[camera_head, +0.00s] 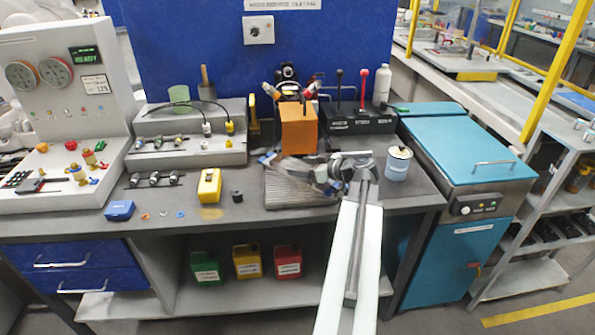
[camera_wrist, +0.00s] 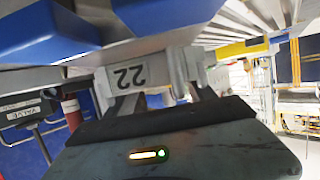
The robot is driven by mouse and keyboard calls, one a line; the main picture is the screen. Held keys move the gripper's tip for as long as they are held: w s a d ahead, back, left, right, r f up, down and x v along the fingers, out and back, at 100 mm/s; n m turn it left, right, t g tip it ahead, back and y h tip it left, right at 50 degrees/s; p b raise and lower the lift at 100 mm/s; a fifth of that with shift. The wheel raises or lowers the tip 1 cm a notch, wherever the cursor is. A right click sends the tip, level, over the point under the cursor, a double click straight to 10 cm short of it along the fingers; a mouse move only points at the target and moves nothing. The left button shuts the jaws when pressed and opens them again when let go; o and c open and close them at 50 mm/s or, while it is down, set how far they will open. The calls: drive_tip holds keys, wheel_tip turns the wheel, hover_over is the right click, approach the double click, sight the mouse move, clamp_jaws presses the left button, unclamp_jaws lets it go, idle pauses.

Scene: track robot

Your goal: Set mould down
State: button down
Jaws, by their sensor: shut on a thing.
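The mould is a grey metal block with a "22" label (camera_wrist: 130,76), seen close up in the wrist view. My gripper (camera_wrist: 165,92) is shut on it, with a finger at each side of the label. The mould is hard to make out there among grey parts at the gripper's end. I cannot tell whether its underside touches anything.
An orange block (camera_head: 298,130) stands just behind my gripper, with a black lever box (camera_head: 358,120) to its right. A white-and-blue can (camera_head: 398,163) stands close on the right. A yellow block (camera_head: 209,186) is left of the plate.

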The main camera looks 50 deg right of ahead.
drive_tip(key=shift+r, duration=0.15)
wheel_tip(320, 180, up, 4)
drive_tip(key=p, duration=0.4)
drive_tip(key=s, duration=0.6)
drive_tip(key=s+d, duration=0.1)
drive_tip(key=s, duration=1.1)
drive_tip(key=shift+d+f, duration=0.3)
drive_tip(key=shift+f, duration=0.05)
